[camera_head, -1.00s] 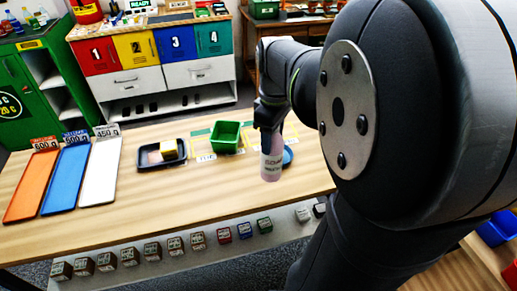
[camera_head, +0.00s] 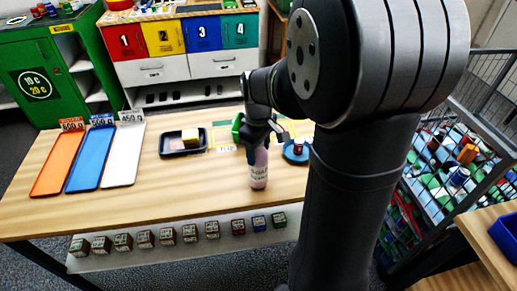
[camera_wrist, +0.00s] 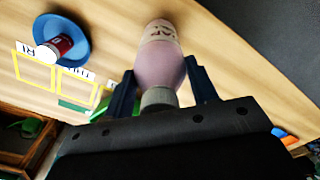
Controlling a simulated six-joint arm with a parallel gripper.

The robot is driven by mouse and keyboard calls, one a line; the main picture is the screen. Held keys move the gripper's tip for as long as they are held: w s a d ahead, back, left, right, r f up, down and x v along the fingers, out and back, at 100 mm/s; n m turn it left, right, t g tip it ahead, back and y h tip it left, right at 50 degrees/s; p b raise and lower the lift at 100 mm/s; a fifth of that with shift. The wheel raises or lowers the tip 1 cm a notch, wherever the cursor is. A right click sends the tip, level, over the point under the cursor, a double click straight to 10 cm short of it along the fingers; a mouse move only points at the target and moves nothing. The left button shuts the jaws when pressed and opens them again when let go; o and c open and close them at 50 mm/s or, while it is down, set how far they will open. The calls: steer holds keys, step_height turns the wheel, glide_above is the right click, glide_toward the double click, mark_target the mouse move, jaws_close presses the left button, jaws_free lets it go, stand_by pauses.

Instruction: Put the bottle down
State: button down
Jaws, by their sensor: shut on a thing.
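A pale pink bottle (camera_head: 258,171) with a white label is upright in the head view, near the front of the wooden table. My gripper (camera_head: 262,138) is above it, shut on its upper part. In the wrist view the bottle (camera_wrist: 160,60) is between the two dark fingers of my gripper (camera_wrist: 163,88), with its grey cap towards the palm. I cannot tell whether the bottle's base touches the table.
A green bin (camera_head: 237,127) is partly hidden behind my gripper. A black tray (camera_head: 172,151) holds a yellow block.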

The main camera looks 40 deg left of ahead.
steer(key=shift+f, duration=0.1)
steer(key=c, duration=0.6)
jaws_free()
steer(key=shift+o, duration=0.2)
step_height(320, 180, up, 12)
steer(key=shift+r, duration=0.2)
steer(key=shift+f, duration=0.15)
step_height(320, 180, down, 12)
steer(key=shift+r, duration=2)
steer(key=shift+f, duration=0.15)
